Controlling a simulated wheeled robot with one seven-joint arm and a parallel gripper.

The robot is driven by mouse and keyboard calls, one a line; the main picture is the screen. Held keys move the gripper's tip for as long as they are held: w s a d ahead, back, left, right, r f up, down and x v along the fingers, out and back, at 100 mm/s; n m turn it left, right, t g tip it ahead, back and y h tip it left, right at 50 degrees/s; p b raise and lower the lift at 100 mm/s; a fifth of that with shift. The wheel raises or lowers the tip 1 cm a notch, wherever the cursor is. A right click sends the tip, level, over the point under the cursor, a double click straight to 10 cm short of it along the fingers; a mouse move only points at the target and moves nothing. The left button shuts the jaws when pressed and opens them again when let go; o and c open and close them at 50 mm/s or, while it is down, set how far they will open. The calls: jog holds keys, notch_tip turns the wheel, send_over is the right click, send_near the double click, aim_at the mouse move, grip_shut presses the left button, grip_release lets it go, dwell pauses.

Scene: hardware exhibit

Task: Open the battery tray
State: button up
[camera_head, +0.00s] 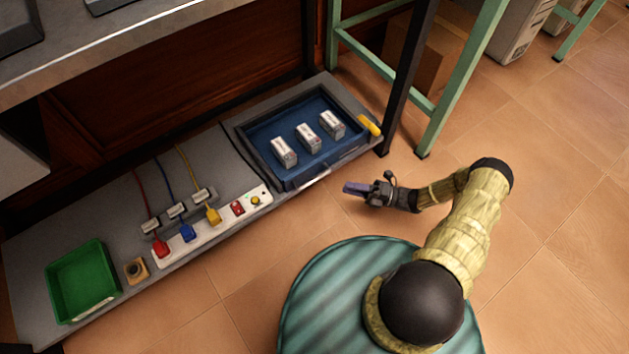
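The battery tray (257,142) is a blue-lined tray in a dark grey frame, on the right part of the low shelf. Three white-and-grey batteries stand in it: a left one (284,152), a middle one (308,138) and a right one (332,124). A light strip (316,179) shows along the tray's front edge. My gripper (350,188) is over the floor in front of the tray, right of that strip and apparently apart from it. Its fingers point left. They are too small to tell whether they are open or shut, and nothing clearly shows between them.
A yellow handle-like piece (369,126) sits at the shelf's right end. A white power strip (222,222) with coloured plugs and a green bin (83,281) lie to the left. A dark table leg (407,75) and a green-legged stand (457,85) rise at the right.

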aim_at(315, 180)
jog(key=b+x, duration=0.3)
jog(key=x, duration=0.9)
jog(key=shift+s+a, duration=0.1)
grip_shut()
